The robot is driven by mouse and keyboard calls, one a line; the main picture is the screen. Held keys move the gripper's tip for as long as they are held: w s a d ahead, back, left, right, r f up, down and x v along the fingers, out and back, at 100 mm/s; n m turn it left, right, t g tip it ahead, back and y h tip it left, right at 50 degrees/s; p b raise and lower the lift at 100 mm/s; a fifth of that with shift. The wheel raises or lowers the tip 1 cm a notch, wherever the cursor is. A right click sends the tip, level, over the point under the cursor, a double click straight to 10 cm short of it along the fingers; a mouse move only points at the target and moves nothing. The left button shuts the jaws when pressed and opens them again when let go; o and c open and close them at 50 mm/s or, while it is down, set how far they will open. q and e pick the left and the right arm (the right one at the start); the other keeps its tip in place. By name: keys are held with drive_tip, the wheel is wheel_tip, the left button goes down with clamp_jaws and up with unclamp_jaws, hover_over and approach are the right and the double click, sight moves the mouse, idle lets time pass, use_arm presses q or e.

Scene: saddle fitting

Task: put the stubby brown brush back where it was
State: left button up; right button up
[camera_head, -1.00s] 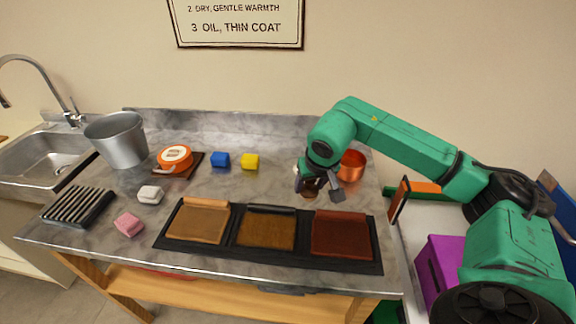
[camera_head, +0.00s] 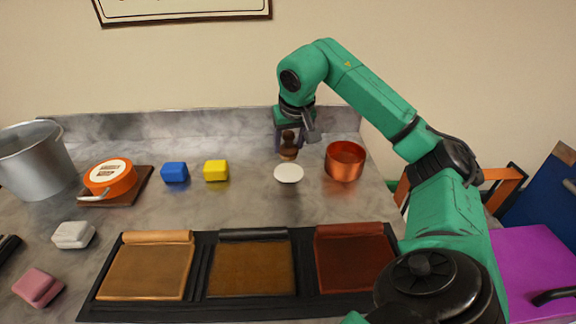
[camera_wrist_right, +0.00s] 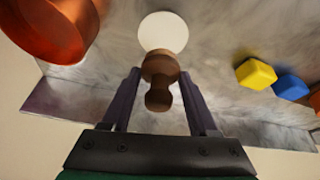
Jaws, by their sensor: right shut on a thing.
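The stubby brown brush (camera_head: 288,150) is at the back of the counter, just beyond a round white disc (camera_head: 288,173) in the head view. My right gripper (camera_head: 294,134) is shut on it. In the right wrist view the brush (camera_wrist_right: 159,78) is between the two fingers, and its wide end overlaps the edge of the white disc (camera_wrist_right: 163,32). I cannot tell whether the brush touches the counter. My left gripper is not in view.
A copper pot (camera_head: 345,161) stands right of the disc. Yellow (camera_head: 216,170) and blue (camera_head: 174,172) blocks sit to the left, with an orange tin (camera_head: 110,178) beyond them. A black tray (camera_head: 202,275) with three leather-like panels lies in front. The counter between is clear.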

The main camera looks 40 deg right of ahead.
sight(290, 155)
drive_tip(key=f, duration=0.2)
drive_tip(key=f+b, duration=0.1)
drive_tip(key=f, duration=0.1)
drive_tip(key=shift+s+a+f, duration=0.1)
drive_tip(key=shift+s+f, duration=0.1)
drive_tip(key=shift+f, duration=0.1)
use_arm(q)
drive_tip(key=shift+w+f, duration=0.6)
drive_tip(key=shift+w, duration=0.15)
use_arm(e)
drive_tip(key=shift+w+f, duration=0.15)
drive_tip(key=shift+f, duration=0.05)
drive_tip(key=shift+f, duration=0.1)
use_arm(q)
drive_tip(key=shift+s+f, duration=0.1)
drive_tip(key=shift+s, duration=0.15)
use_arm(e)
drive_tip(key=o, duration=1.3)
drive_tip(key=shift+r, duration=0.25)
use_arm(q)
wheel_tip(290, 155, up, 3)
drive_tip(key=p, duration=0.2)
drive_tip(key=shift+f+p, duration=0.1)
drive_tip(key=shift+p, duration=0.25)
use_arm(e)
drive_tip(key=v, duration=1.1)
drive_tip(key=shift+s+r, duration=0.25)
drive_tip(key=shift+r, duration=0.1)
